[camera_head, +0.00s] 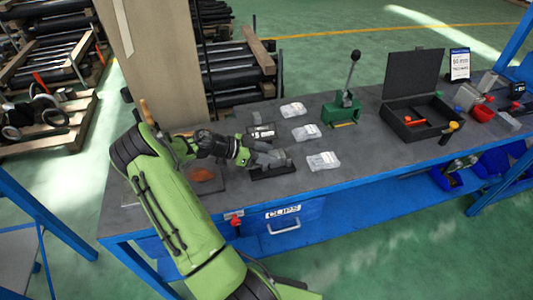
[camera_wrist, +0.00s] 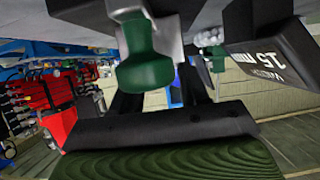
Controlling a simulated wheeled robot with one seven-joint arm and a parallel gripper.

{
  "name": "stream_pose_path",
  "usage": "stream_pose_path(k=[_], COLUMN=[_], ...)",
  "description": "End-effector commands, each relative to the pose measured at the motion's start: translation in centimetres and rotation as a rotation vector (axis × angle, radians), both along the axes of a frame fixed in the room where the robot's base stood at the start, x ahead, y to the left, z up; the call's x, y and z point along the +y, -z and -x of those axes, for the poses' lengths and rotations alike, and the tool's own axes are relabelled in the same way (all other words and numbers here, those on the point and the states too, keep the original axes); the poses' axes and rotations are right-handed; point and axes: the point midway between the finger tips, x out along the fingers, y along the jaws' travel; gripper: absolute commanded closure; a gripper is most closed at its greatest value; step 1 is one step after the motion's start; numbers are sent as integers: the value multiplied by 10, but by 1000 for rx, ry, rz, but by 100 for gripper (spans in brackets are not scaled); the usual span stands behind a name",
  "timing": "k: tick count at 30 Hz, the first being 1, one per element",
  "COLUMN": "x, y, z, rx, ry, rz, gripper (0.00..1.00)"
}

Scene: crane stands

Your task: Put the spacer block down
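My gripper (camera_head: 252,153) is low over the front left of the workbench, beside grey pieces (camera_head: 277,156) at a dark low block or tray (camera_head: 272,173). In the head view its fingers are too small to separate from these pieces. In the wrist view a dark block marked "15 mm" (camera_wrist: 265,45) is close at the upper right, tilted. A rounded green part (camera_wrist: 145,65) fills the middle, in front of the dark parts of my gripper, and hides what lies between the fingers. I cannot tell whether the marked block is held or touching the bench.
Clear packets (camera_head: 323,161) lie on the workbench (camera_head: 385,155) to the right. A green lever press (camera_head: 341,108) stands behind them. An open black case (camera_head: 420,115) is farther right. A dark plate with a brown patch (camera_head: 203,177) lies at the left. Bare bench lies front right.

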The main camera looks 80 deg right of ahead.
Motion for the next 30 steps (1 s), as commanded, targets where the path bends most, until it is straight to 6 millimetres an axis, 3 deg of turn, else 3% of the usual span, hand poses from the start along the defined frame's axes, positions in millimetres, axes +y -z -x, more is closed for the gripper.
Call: stream_pose_path(k=[1,4,14,24,30], x=[0,0,2,39,53], y=[0,0,-3,-39,-52], z=[0,0,-5,-70,-92], rx=[0,0,0,-1,1], ry=[0,0,-3,-5,-2], rz=[-1,-1,0,2,0], gripper=[47,32,32,32,32])
